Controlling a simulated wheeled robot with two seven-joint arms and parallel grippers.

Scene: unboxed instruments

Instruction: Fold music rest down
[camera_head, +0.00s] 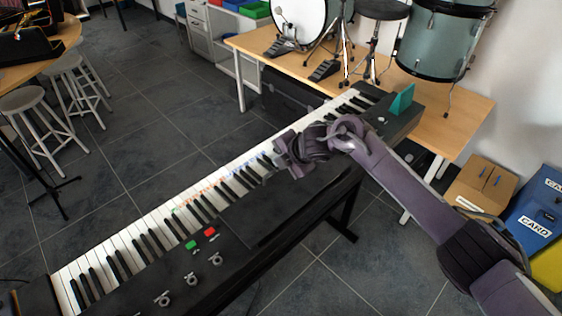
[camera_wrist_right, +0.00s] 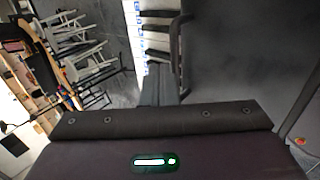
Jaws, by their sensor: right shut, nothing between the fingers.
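A black electric piano (camera_head: 135,275) stands diagonally across the head view, its white keys along the far-left side. A plain dark rectangular panel on its top, which looks like the music rest (camera_head: 275,215), appears to lie flat or nearly flat; its exact tilt is hard to tell. My right gripper (camera_head: 284,154) is shut and empty, over the keys and the edge by the panel's upper end. Its fingers show in the right wrist view (camera_wrist_right: 162,90), with keys beyond and a dark surface to the right. Contact with the panel cannot be made out. My left gripper is not in view.
Red (camera_head: 210,232) and green (camera_head: 190,245) buttons and several knobs sit on the piano's near part. A teal piece (camera_head: 402,100) stands at its far end. A wooden table (camera_head: 450,110) with drums is behind. Stools (camera_head: 38,125) stand left, with open floor between.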

